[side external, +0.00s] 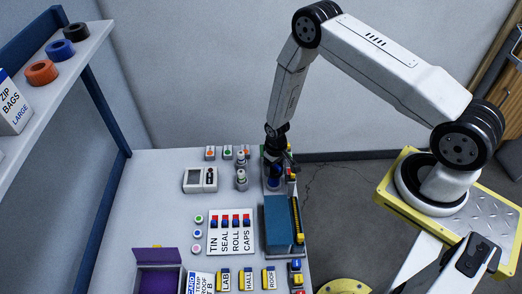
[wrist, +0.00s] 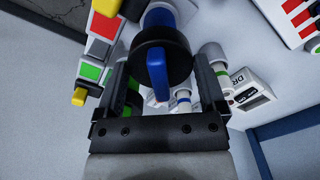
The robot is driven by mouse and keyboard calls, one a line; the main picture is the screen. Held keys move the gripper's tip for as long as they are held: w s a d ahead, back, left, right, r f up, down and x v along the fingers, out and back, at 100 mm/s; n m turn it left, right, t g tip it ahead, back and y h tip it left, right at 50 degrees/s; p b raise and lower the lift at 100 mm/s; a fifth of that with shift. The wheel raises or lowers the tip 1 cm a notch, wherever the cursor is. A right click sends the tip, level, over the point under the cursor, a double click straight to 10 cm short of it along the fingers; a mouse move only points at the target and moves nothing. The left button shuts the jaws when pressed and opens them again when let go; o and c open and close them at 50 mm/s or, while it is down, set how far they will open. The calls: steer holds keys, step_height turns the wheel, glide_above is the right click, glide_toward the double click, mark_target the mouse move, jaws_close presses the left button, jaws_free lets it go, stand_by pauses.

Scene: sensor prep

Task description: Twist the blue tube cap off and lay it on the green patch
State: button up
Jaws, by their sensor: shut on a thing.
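My gripper (side external: 275,155) points down over the tall blue tube (side external: 275,177) at the table's right side. In the wrist view my gripper (wrist: 160,78) has one finger on each side of a round black top with a raised blue bar, which I take for the tube cap (wrist: 157,75). It is shut on this cap; the contact at the fingertips is hard to see. The cap still sits in line with the blue tube body (wrist: 160,16). A green square (wrist: 90,71) lies to the left in the wrist view; I cannot tell if it is the green patch.
A blue box (side external: 277,222) stands in front of the tube. Small white bottles (side external: 241,177) stand close to its left, beside a white instrument (side external: 193,180). A label card (side external: 230,243) and a purple box (side external: 158,254) lie nearer. The table's left part is clear.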

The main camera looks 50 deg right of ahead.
steer(key=shift+n, duration=2)
steer(key=shift+r, duration=0.7)
steer(key=shift+r, duration=0.7)
steer(key=shift+r, duration=0.35)
steer(key=shift+r, duration=0.65)
steer(key=shift+r, duration=0.25)
